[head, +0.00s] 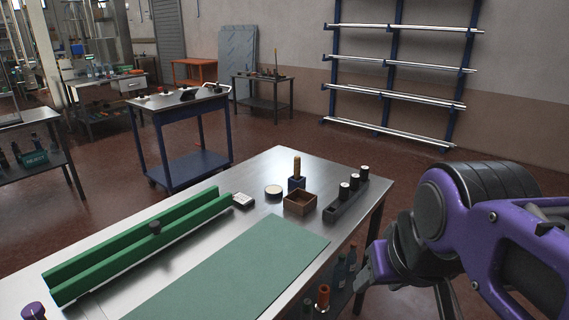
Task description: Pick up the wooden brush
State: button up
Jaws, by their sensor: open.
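An upright wooden piece (297,167), which looks like the brush or its handle, stands in a small dark blue block (296,184) near the back of the metal workbench (281,160). Any bristles are hidden or too small to tell. My gripper (367,272) is at the lower right, beside the right edge of the bench and well apart from the wooden piece. It is open, and I see nothing in it. My purple arm hides part of the view there.
A small wooden box (300,203) stands in front of the blue block, with a round tin (273,191) to its left. A dark rack with several white-topped cylinders (345,200) is to the right. A green mat (235,272) lies clear; green rails (140,245) run along the left.

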aim_at(297, 159)
jog(key=i+l, duration=0.4)
jog(key=i+l+u, duration=0.15)
jog(key=i+l, duration=0.2)
jog(key=l, duration=0.15)
jog(key=i+l, duration=0.35)
jog(key=l, duration=0.15)
jog(key=u, duration=0.05)
